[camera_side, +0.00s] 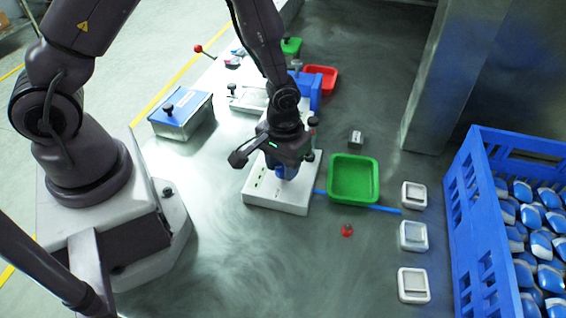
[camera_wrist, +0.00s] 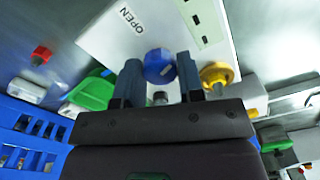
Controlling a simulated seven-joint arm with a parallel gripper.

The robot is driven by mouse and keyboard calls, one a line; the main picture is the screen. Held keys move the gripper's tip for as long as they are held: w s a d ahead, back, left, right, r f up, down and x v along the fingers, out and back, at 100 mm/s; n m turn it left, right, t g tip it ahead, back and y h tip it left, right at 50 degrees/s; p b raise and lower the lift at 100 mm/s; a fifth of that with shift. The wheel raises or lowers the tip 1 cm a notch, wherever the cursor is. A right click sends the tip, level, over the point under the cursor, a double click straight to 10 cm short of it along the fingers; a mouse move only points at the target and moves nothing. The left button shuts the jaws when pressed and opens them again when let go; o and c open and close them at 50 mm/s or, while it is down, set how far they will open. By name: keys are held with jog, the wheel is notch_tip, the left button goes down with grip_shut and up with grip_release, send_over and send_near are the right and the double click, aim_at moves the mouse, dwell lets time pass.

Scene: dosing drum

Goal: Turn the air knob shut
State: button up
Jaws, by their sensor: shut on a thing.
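A white panel (camera_side: 262,193) lies on the table in the middle of the side view. My gripper (camera_side: 284,174) is over the panel, pointing down. In the wrist view its fingers (camera_wrist: 159,72) are on either side of the blue knob, shut on it. In the side view the gripper hides most of the knobs.
A green tray (camera_side: 354,180) stands just right of the panel, with a small red knob (camera_side: 347,230) below it. Several white square pads (camera_side: 414,236) line up near a blue crate (camera_side: 478,225). A blue-lidded box (camera_side: 180,107) stands at the left.

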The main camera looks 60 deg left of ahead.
jog(key=m, duration=0.5)
jog(key=shift+m, duration=0.3)
jog(key=m, duration=1)
jog(key=shift+m, duration=0.4)
jog(key=m, duration=0.5)
jog(key=shift+m, duration=0.3)
jog(key=o, duration=0.9)
jog(key=shift+r, duration=0.1)
